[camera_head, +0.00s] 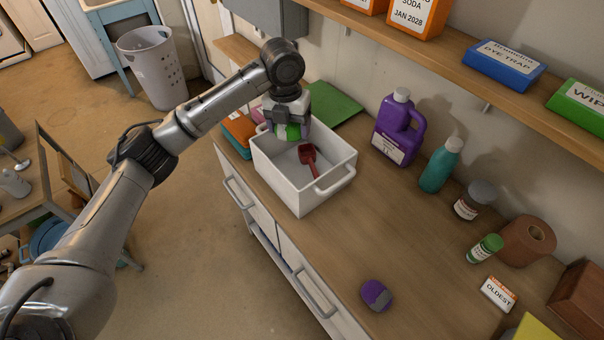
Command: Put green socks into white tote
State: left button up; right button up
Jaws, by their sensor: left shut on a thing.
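The white tote (322,191) stands on the wooden counter, open at the top. A dark red scoop-like tool (310,160) lies inside it. My left gripper (289,128) points down over the back left part of the tote. It is shut on a bright green item (288,132), which looks like the green socks. The gripper's fingers hide part of them. I cannot tell whether the socks touch the tote. My right gripper does not show.
A purple jug (397,131), a teal bottle (440,167) and several jars stand right of the tote. A green flat item (335,108) lies behind it. A purple-grey bundle (376,295) lies near the counter's front edge. A shelf (470,50) overhangs the back.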

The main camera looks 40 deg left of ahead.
aim_at(293, 180)
pick_arm(q)
jog(key=shift+m, duration=0.3)
notch_tip(293, 180, down, 18)
dwell(0.5)
jog(key=shift+f, duration=0.1)
jog(key=o, duration=0.6)
jog(key=r, duration=1.2)
jog(key=shift+a+r, duration=0.15)
jog(key=shift+a, duration=0.2)
jog(key=shift+d, duration=0.1)
